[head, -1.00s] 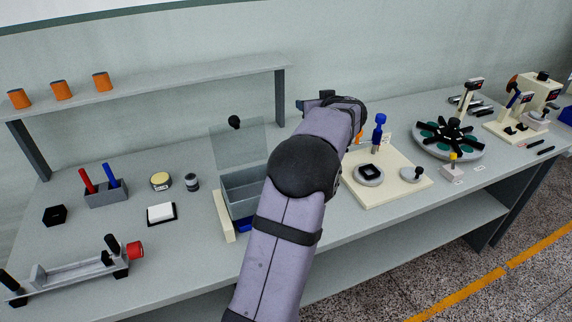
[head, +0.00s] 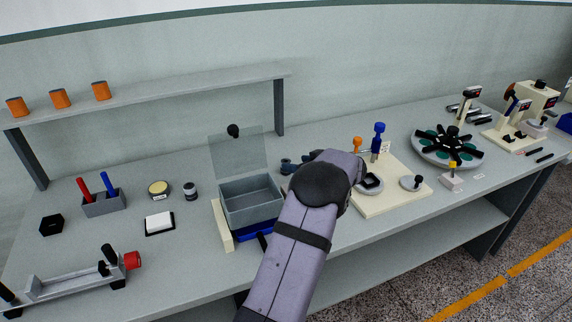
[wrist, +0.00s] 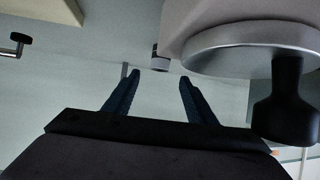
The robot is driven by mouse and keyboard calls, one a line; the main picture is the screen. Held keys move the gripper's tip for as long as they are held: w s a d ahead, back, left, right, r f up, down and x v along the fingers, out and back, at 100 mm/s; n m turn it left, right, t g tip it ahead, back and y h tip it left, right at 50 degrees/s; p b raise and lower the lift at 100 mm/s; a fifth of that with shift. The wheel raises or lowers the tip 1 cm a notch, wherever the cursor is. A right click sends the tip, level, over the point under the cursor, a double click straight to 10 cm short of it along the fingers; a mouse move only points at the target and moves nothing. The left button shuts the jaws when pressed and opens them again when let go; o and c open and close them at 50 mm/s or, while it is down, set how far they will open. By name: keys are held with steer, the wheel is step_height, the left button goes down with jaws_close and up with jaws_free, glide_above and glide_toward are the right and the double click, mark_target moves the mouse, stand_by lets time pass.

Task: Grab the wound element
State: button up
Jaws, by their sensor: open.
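No wound element can be made out for certain in either view. My gripper (head: 289,165) is behind my arm in the head view, just right of the grey open box and left of the cream board (head: 392,203). In the wrist view my gripper (wrist: 159,79) is open, with nothing between its two dark blue fingers. A small dark and light cylinder (wrist: 160,60) shows just beyond the fingertips. A round grey disc (wrist: 255,40) with a black knob (wrist: 287,105) is close on the right in the wrist view.
The grey box (head: 250,208) has a raised clear lid (head: 238,152). An orange-topped post (head: 357,145) and a blue-topped post (head: 378,138) stand on the cream board. A turntable (head: 447,150) with black arms is farther right. A shelf (head: 190,88) holds orange cylinders.

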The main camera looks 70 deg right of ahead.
steer(key=shift+w+d+f, duration=0.3)
steer(key=shift+w, duration=0.15)
steer(key=shift+w, duration=0.1)
steer(key=shift+p+x, duration=1.8)
steer(key=shift+x, duration=0.75)
steer(key=shift+f, duration=0.2)
steer(key=c, duration=1.1)
